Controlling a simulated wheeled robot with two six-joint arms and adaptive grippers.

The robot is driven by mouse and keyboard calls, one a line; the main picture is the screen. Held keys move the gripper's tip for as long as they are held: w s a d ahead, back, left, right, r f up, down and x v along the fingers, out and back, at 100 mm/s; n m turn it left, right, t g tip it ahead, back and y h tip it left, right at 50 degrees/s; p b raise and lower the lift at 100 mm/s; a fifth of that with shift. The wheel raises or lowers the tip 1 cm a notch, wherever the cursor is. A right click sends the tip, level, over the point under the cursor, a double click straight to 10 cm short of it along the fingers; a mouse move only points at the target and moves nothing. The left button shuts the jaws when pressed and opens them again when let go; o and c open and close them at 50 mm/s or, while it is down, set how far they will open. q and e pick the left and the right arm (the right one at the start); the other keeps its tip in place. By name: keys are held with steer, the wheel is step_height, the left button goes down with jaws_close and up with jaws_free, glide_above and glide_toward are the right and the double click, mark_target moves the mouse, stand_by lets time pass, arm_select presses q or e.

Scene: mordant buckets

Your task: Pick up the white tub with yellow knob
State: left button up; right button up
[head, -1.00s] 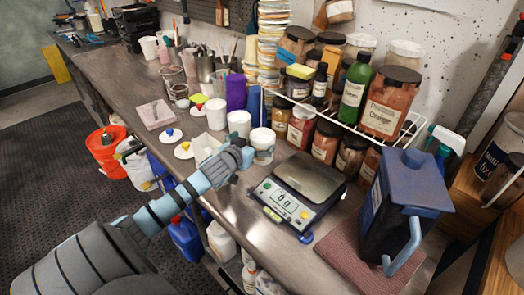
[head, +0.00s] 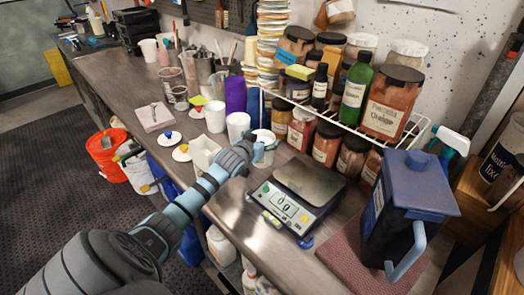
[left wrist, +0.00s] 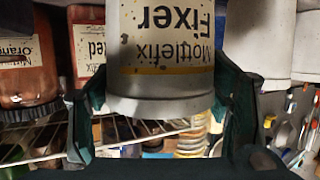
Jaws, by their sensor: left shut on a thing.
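A white tub (head: 263,135) stands at the right end of a short row of white tubs on the bench. Its label, upside down in the left wrist view (left wrist: 165,45), reads "Mottlefix Fixer" over a yellow stripe. My left gripper (head: 256,152) is shut on this tub, one finger on each side. The fingers partly hide it in the head view, and I cannot tell whether it is clear of the bench. A white lid with a yellow knob (head: 182,153) lies on the bench to the left. My right gripper is not in view.
A lid with a blue knob (head: 167,138) lies beside the yellow-knobbed one. Two white tubs (head: 215,116) (head: 238,124) stand left of the held one. A scale (head: 292,205) is close at right; a wire rack (head: 400,150) with jars and bottles is behind.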

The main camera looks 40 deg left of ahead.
arm_select(q)
step_height(320, 180, up, 20)
steer(key=p, duration=0.4)
steer(key=d+r+m+h+p, duration=0.2)
steer(key=d+r+h+p, duration=0.15)
steer(key=d, duration=0.55)
steer(key=d+r+m+h+p, duration=0.25)
steer(key=d+r, duration=0.25)
steer(key=d, duration=0.4)
steer(key=shift+m+h, duration=0.5)
steer(key=shift+m, duration=0.15)
steer(key=f+b, duration=0.1)
steer(key=f, duration=0.6)
steer(key=s+d+f+b, duration=0.1)
steer(key=f, duration=0.6)
steer(key=s+d+f+b, duration=0.1)
steer(key=f, duration=0.6)
steer(key=shift+s, duration=0.1)
steer(key=shift+f, duration=0.1)
